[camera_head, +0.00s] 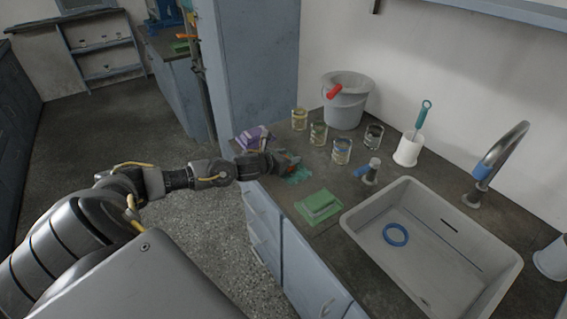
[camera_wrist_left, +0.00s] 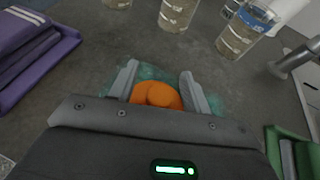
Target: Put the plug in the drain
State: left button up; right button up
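An orange, rounded plug (camera_wrist_left: 157,95) shows between my left gripper's fingers (camera_wrist_left: 160,85) in the left wrist view. The fingers are spread on both sides of it, and a small gap shows at the right finger; the gripper body hides its near side. A teal patch (camera_head: 299,175) lies on the counter beneath. In the head view my left gripper (camera_head: 284,163) is low over the counter's front edge. The drain appears as a blue ring (camera_head: 396,234) on the floor of the white sink (camera_head: 480,255), apart from the plug. My right gripper is not in view.
Green sponges or cloths (camera_head: 318,206) lie between gripper and sink. A purple folded cloth (camera_head: 254,138) is left of the gripper. Several glass jars (camera_head: 341,150), a grey bucket (camera_head: 346,105), a brush holder (camera_head: 408,150) and a tap (camera_head: 500,160) stand behind.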

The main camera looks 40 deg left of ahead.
pick_arm(q)
jog(key=c, duration=1)
grip_shut()
jog(key=shift+r, duration=0.1)
